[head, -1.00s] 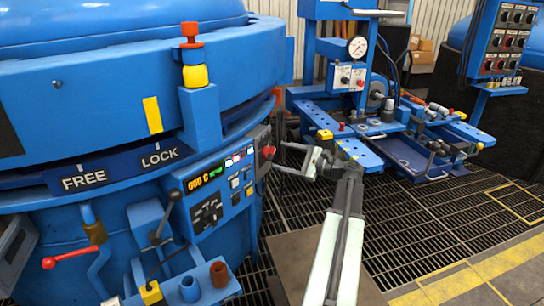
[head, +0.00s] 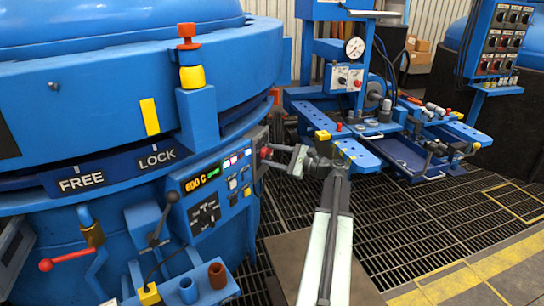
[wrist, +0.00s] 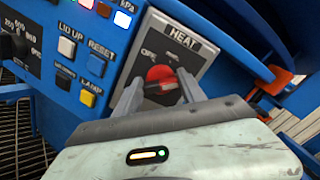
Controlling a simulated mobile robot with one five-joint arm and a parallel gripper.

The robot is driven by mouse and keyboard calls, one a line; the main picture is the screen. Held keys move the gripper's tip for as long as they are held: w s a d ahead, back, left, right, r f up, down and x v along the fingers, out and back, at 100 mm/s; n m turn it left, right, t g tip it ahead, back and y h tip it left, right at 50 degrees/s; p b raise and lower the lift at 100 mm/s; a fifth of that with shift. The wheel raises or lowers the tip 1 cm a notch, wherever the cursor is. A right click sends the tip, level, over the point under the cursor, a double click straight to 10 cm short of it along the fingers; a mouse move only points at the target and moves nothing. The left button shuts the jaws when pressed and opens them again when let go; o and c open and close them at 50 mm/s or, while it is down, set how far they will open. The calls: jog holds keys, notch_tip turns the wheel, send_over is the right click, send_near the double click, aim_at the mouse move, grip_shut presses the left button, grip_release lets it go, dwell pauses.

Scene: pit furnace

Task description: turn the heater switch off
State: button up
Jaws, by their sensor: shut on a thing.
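The heater switch is a red round knob (wrist: 161,76) on a grey plate (wrist: 190,45) marked HEAT, with small OFF and ON lettering above the knob. In the head view the red knob (head: 266,152) shows at the right end of the furnace's control panel. My gripper (wrist: 158,92) has one finger on each side of the knob and is shut on it. In the head view my gripper (head: 270,158) reaches left to the panel. The fingers and gripper body hide the knob's lower part, and I cannot tell which way it points.
The panel beside the switch holds LID UP (wrist: 66,47), RESET (wrist: 101,50) and LAMP (wrist: 92,83) buttons, close to my left finger. A display (head: 200,179) reads 600 C. A blue workbench (head: 360,155) stands behind my arm. The grated floor (head: 410,230) is clear at right.

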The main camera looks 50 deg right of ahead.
jog(key=n, duration=0.4)
jog(key=shift+a+f+n, duration=0.1)
jog(key=shift+n, duration=0.3)
jog(key=n, duration=0.5)
jog(key=shift+s+f+b, duration=0.1)
jog(key=shift+f+b, duration=0.05)
jog(key=shift+b, duration=0.15)
jog(key=n, duration=0.5)
jog(key=shift+f, duration=0.15)
jog(key=n, duration=0.4)
jog(key=shift+f+n, duration=0.1)
jog(key=shift+n, duration=0.3)
jog(key=o, duration=1.4)
jog(key=shift+c, duration=0.2)
